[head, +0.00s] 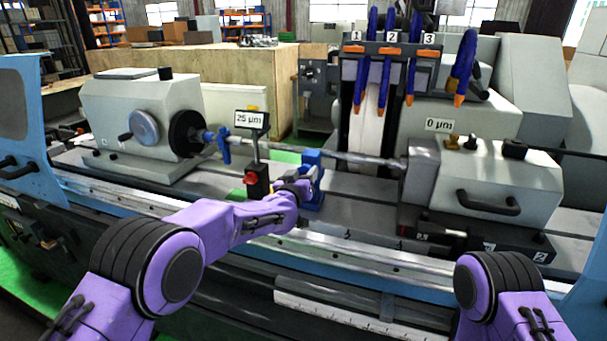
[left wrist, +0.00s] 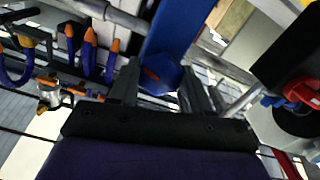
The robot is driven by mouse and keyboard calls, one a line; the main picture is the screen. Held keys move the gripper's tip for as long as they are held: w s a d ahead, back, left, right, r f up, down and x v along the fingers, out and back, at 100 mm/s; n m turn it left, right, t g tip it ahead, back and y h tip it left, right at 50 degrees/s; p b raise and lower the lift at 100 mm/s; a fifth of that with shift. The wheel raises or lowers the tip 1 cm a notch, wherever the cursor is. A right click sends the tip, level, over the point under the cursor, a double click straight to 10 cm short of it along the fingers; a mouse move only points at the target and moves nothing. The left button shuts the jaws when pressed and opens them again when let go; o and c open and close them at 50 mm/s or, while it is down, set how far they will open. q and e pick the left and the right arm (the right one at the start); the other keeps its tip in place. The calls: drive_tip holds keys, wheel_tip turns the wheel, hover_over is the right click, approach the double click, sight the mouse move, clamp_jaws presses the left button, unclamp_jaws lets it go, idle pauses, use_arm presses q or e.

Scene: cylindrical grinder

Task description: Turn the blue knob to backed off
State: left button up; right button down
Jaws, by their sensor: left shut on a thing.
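The blue knob (left wrist: 162,75) with a red-orange mark sits between the two fingers of my left gripper (left wrist: 160,92) in the left wrist view. The fingers are shut on it. The blue steady rest (head: 314,163) that carries it stands on the machine bed under the long shaft (head: 350,158). In the head view my left gripper (head: 303,187) is at the near side of the rest, and the knob is mostly hidden behind it. My right gripper is not in view.
A stand with a red base (head: 257,182) and a "25 µm" sign (head: 249,119) is just left of the rest. A "0 µm" sign (head: 438,125) is above the right-hand tailstock (head: 500,180). Blue, orange-tipped hoses (head: 411,75) hang above the bed.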

use_arm(q)
drive_tip(key=shift+r, duration=0.1)
drive_tip(key=n+b, duration=0.1)
drive_tip(key=n, duration=0.1)
drive_tip(key=n+b, duration=0.2)
drive_tip(key=n, duration=0.1)
drive_tip(key=shift+w+a, duration=0.1)
drive_tip(key=shift+a, duration=0.1)
drive_tip(key=n+b, duration=0.1)
drive_tip(key=n, duration=0.2)
drive_tip(key=n+b, duration=0.2)
drive_tip(key=shift+f+n, duration=0.2)
drive_tip(key=shift+n, duration=0.2)
drive_tip(key=n+b, duration=0.7)
drive_tip(key=n, duration=0.4)
drive_tip(key=shift+f, duration=0.2)
drive_tip(key=shift+b, duration=0.35)
drive_tip(key=o, duration=1.1)
drive_tip(key=shift+c, duration=0.2)
drive_tip(key=shift+s, duration=0.2)
